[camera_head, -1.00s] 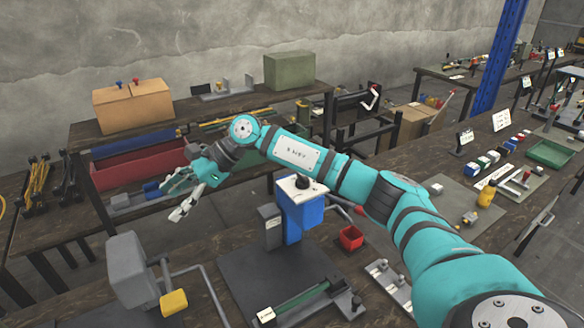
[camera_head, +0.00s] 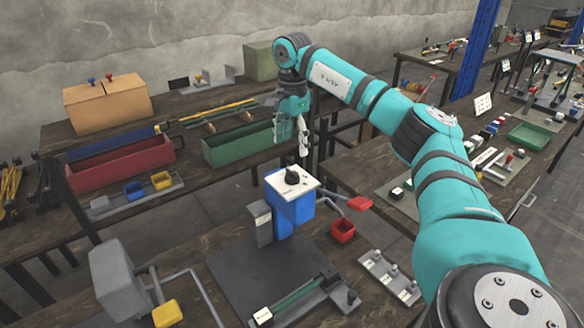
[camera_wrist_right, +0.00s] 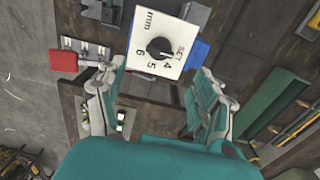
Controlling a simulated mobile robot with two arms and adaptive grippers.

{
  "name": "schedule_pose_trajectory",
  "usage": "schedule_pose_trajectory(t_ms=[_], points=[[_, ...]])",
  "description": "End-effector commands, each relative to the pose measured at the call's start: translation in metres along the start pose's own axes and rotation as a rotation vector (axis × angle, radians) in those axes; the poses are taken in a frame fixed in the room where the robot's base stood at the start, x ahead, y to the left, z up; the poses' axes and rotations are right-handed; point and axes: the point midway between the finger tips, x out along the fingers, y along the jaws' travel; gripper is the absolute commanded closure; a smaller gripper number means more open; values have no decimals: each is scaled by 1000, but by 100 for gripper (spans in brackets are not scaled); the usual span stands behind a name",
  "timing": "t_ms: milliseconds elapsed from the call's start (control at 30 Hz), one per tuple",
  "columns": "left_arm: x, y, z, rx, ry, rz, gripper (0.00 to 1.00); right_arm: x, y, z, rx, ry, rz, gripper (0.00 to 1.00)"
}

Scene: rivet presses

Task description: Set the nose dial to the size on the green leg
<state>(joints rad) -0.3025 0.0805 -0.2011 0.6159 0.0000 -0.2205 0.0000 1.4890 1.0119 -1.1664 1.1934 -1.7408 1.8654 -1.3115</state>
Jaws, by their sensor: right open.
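The nose dial is a black knob (camera_head: 292,177) on a white plate on top of the blue press head (camera_head: 290,212). In the right wrist view the knob (camera_wrist_right: 159,47) is ringed by 4, 5, 6, "mm" and "SET"; its exact setting is hard to tell. A green bar (camera_head: 298,296), likely the green leg, lies on the press's base, with a white tag (camera_head: 262,315) too small to read. My right gripper (camera_head: 302,142) is open and empty, pointing down, above and behind the dial, apart from it. My left gripper is out of view.
A red lever pad (camera_head: 359,203) and red bin (camera_head: 343,231) stand right of the press head. A grey press with a yellow pad (camera_head: 167,313) is at front left. A green trough (camera_head: 240,146) and red trough (camera_head: 120,164) sit on the back bench.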

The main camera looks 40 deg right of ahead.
Motion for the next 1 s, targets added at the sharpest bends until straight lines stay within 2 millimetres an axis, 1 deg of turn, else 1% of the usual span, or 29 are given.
schedule_pose_trajectory(t_ms=[33,200,300,433,600,867,1000], points=[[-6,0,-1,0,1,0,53,10,1,0,0,1,5,31],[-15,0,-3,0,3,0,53,46,1,0,0,1,4,31],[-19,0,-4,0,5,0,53,63,1,0,0,1,3,31],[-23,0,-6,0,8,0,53,79,0,0,0,0,2,31],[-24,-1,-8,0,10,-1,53,89,0,0,-1,-1,0,31],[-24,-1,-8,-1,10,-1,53,91,0,1,-1,-1,-1,31],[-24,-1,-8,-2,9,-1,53,91,0,1,-1,-1,-1,49]])
